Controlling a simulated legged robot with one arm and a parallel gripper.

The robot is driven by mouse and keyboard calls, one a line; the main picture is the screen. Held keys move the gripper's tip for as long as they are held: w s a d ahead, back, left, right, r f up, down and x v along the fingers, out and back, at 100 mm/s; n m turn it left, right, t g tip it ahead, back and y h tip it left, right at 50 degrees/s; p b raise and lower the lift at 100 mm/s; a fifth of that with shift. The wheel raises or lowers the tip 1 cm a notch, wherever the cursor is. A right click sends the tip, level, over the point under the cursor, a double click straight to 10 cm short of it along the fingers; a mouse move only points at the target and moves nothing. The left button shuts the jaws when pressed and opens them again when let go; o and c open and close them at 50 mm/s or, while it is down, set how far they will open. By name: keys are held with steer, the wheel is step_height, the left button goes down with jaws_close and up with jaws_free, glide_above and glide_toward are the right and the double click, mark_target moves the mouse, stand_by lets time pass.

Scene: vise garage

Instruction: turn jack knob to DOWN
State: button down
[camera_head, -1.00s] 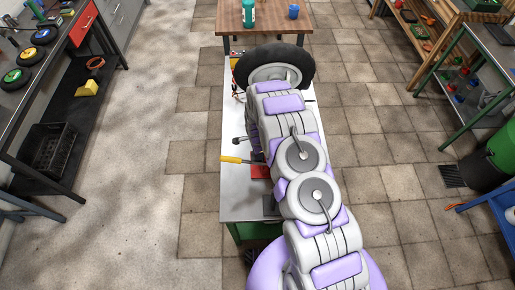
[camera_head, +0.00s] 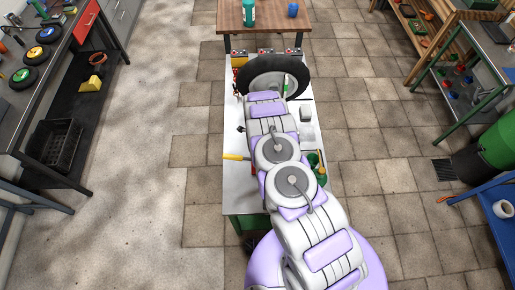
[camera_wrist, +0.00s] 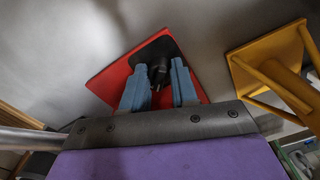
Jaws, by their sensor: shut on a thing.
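The jack knob (camera_wrist: 159,74) shows in the wrist view as a dark knob on a black base in the middle of a tilted red plate (camera_wrist: 107,82). My gripper (camera_wrist: 158,67) has its two blue fingers on either side of the knob and is shut on it. The fingers hide parts of the knob and plate. No DOWN mark is readable, so I cannot tell the knob's setting. In the head view my arm hides the gripper and the knob.
A yellow frame (camera_wrist: 268,68) stands close to the right of the red plate. In the head view a black tire (camera_head: 297,68) stands on the white bench (camera_head: 241,196), where a yellow handle (camera_head: 234,157) sticks out left. A wooden table (camera_head: 230,17) is behind.

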steer(key=shift+w+a+r, duration=0.1)
steer(key=shift+w+r, duration=0.05)
steer(key=shift+w, duration=0.05)
steer(key=c, duration=1.2)
jaws_free()
steer(key=o, duration=0.3)
steer(key=shift+s, duration=0.1)
steer(key=shift+o, duration=0.2)
step_height(320, 180, up, 17)
steer(key=p, duration=0.2)
steer(key=shift+a, duration=0.1)
